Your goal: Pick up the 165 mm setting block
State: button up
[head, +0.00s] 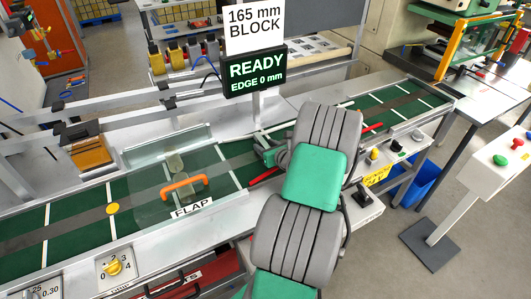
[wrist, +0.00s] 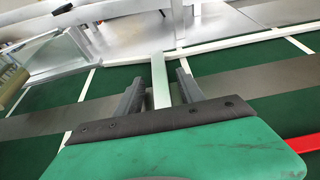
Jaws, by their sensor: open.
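In the wrist view my gripper (wrist: 158,85) is open, with its two dark fingers apart over the green belt. A narrow pale bar (wrist: 160,80) shows between them; it bears no readable mark, and I cannot tell whether it is the 165 mm setting block or whether either finger touches it. In the head view my gripper (head: 270,154) is low over the belt, just below the sign, and my arm covers much of that spot. The sign (head: 255,30) reads "165 mm BLOCK", above a display (head: 255,71) reading "READY, EDGE 0 mm".
A clear flap guard (head: 150,197) with an orange handle (head: 184,187) stands over the belt to the left. A yellow disc (head: 113,208) lies on the belt (head: 75,228). A red strip (wrist: 302,143) lies right of my gripper. A metal rail (wrist: 240,45) runs behind.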

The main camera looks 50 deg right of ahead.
jog(key=shift+c, duration=0.5)
grip_shut()
jog(key=shift+d, duration=0.1)
